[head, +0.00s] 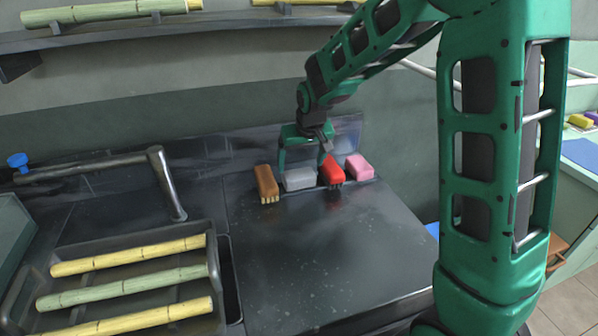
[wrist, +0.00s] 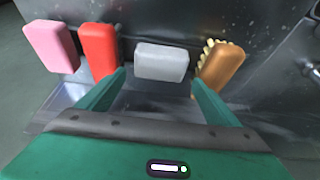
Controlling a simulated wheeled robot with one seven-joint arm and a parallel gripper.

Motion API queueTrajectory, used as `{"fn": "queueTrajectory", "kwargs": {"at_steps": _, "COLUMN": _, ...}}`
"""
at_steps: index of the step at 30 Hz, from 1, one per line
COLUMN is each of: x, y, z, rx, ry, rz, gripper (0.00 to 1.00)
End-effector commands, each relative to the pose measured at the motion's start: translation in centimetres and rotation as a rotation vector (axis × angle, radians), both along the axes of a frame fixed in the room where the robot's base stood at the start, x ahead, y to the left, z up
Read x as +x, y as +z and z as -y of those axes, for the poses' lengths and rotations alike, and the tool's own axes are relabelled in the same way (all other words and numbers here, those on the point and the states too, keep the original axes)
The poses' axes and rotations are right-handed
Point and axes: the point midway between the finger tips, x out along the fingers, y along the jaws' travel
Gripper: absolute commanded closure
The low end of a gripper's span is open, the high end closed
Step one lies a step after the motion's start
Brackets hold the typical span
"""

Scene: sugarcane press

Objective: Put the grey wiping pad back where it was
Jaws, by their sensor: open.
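The grey wiping pad (head: 299,179) lies on the dark worktop near its back edge, in a row between a brown brush and a red brush. It also shows in the wrist view (wrist: 161,62), just beyond my fingertips. My gripper (head: 304,164) is open, with its green fingers pointing down around the pad's place. In the wrist view my gripper (wrist: 160,82) has one finger on either side of the pad, with a gap to each side. The pad appears to rest on the worktop, and nothing is held.
The brown brush (head: 266,183) is left of the pad; the red brush (head: 332,172) and a pink block (head: 359,167) are right of it. A tray (head: 209,240) with yellow and green canes stands at front left. A metal tap (head: 165,182) is behind it. The worktop's front middle (head: 310,250) is clear.

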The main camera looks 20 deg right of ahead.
Motion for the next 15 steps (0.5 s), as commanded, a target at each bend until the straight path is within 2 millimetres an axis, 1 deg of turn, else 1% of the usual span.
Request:
{"fn": "queueTrajectory", "kwargs": {"at_steps": 1, "x": -0.3, "y": 1.1, "z": 0.0, "rx": 0.001, "ry": 0.000, "rz": 0.004, "gripper": 0.15}}
{"fn": "queueTrajectory", "kwargs": {"at_steps": 6, "x": -1.4, "y": 3.7, "z": 0.0, "rx": 0.000, "ry": -0.001, "rz": 0.002, "gripper": 0.15}}
{"fn": "queueTrajectory", "kwargs": {"at_steps": 9, "x": -1.9, "y": 4.7, "z": 0.0, "rx": 0.000, "ry": -0.001, "rz": 0.001, "gripper": 0.15}}
{"fn": "queueTrajectory", "kwargs": {"at_steps": 15, "x": -2.2, "y": 5.5, "z": 0.0, "rx": -0.001, "ry": -0.001, "rz": 0.000, "gripper": 0.15}}
